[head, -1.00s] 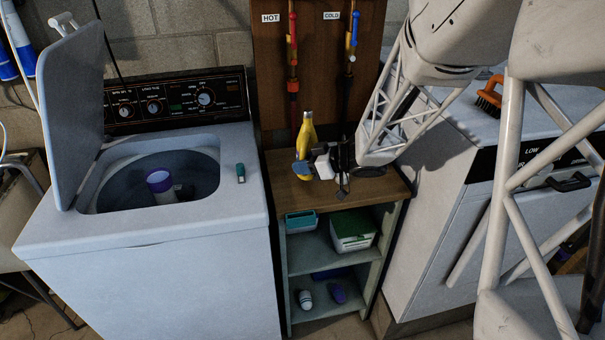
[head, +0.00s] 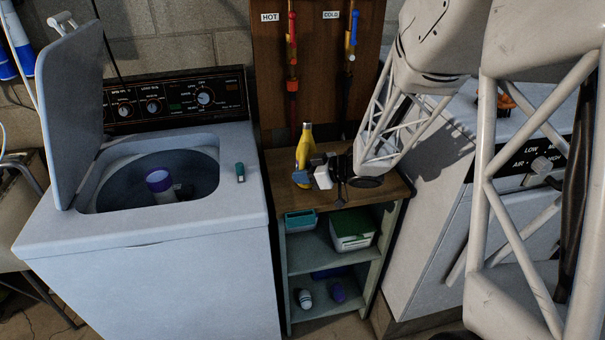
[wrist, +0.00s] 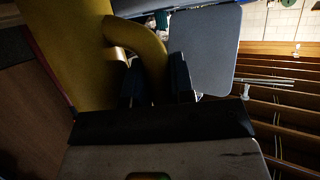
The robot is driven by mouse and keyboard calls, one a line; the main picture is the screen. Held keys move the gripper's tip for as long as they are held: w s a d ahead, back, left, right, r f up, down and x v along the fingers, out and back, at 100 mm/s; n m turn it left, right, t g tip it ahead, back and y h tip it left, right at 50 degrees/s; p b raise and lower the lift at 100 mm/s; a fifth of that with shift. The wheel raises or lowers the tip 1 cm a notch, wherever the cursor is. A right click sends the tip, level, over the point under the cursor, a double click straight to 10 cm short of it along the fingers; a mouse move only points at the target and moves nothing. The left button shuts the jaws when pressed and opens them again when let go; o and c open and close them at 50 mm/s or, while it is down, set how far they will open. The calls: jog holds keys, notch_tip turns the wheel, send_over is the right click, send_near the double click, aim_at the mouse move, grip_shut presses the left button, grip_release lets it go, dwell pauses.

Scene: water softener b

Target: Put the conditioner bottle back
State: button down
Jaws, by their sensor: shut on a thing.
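The yellow bottle (head: 304,148), which I take for the conditioner, is roughly upright over the wooden top of the small shelf unit (head: 388,187), between washer and dryer. My gripper (head: 315,167) comes from the right and covers part of the bottle's lower side. I cannot tell whether the base touches the wood. In the wrist view the bottle (wrist: 72,45) fills the upper left. My gripper's dark fingers (wrist: 153,88) are shut on its looped handle (wrist: 152,45).
The washer (head: 160,230) stands left with its lid up and a small teal item (head: 240,172) on its rim. The dryer (head: 425,200) is right. The open shelves hold a teal box (head: 300,221), a white-green box (head: 351,229) and small items. Pipes (head: 292,60) run behind.

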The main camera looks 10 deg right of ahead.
jog(key=shift+f, duration=0.1)
jog(key=c, duration=1)
grip_release()
jog(key=shift+v, duration=6)
jog(key=shift+w, duration=0.1)
